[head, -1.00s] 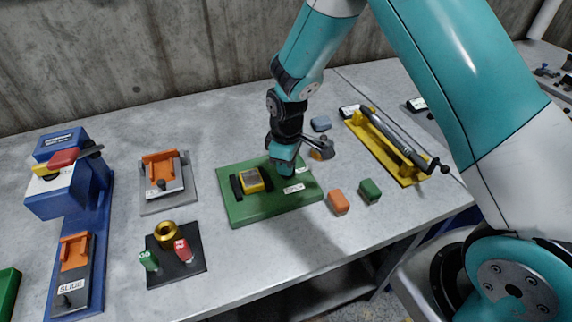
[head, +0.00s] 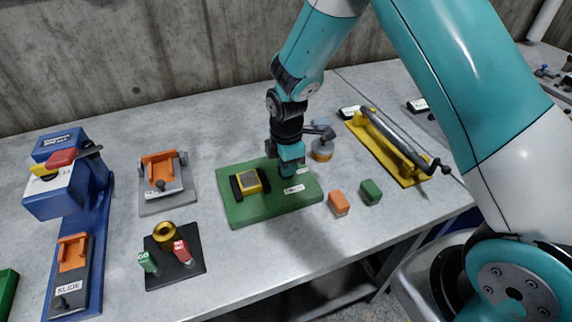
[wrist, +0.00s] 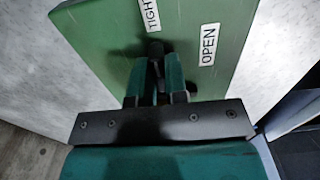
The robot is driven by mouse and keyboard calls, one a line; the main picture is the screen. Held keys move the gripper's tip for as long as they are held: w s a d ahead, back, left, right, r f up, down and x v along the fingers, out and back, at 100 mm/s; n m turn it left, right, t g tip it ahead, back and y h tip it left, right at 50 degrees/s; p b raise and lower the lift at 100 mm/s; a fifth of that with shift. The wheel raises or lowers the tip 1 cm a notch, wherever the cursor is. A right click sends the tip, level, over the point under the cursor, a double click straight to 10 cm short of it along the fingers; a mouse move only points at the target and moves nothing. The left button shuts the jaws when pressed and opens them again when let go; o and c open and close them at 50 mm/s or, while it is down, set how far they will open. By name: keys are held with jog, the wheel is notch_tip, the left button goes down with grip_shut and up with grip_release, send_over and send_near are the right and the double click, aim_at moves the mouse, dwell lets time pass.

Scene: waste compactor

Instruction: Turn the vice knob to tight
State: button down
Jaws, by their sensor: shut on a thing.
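The vice has a green base plate (head: 245,213) on the grey bench, with a yellow block (head: 249,181) between two black jaws. My gripper (head: 288,172) is lowered over the right part of the plate. In the wrist view, its teal fingers (wrist: 156,68) are shut on the dark vice knob (wrist: 155,47), whose tip shows between them. The TIGHT label (wrist: 150,13) lies beyond the knob, and the OPEN label (wrist: 208,44) lies to its right. In the head view, my gripper hides the knob.
An orange block (head: 339,203) and a green block (head: 371,191) lie right of the plate. A yellow rack with a grey cylinder (head: 390,138) stands farther right. A black stand (head: 190,265) with green and red pieces and a blue machine (head: 62,190) are at left.

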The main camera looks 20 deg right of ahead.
dwell(0.5)
jog(key=c, duration=1.1)
grip_release()
jog(key=shift+c, duration=0.2)
notch_tip(320, 180, up, 18)
jog(key=b, duration=0.1)
jog(key=shift+f+b, duration=0.25)
jog(key=shift+b, duration=0.15)
jog(key=s+a+r+m+y, duration=0.2)
jog(key=s+m, duration=0.3)
jog(key=s, duration=0.7)
jog(key=s+a+r+m+y, duration=0.2)
jog(key=s+m, duration=0.4)
jog(key=s, duration=0.6)
jog(key=shift+s+a+r, duration=0.4)
jog(key=shift+r, duration=0.1)
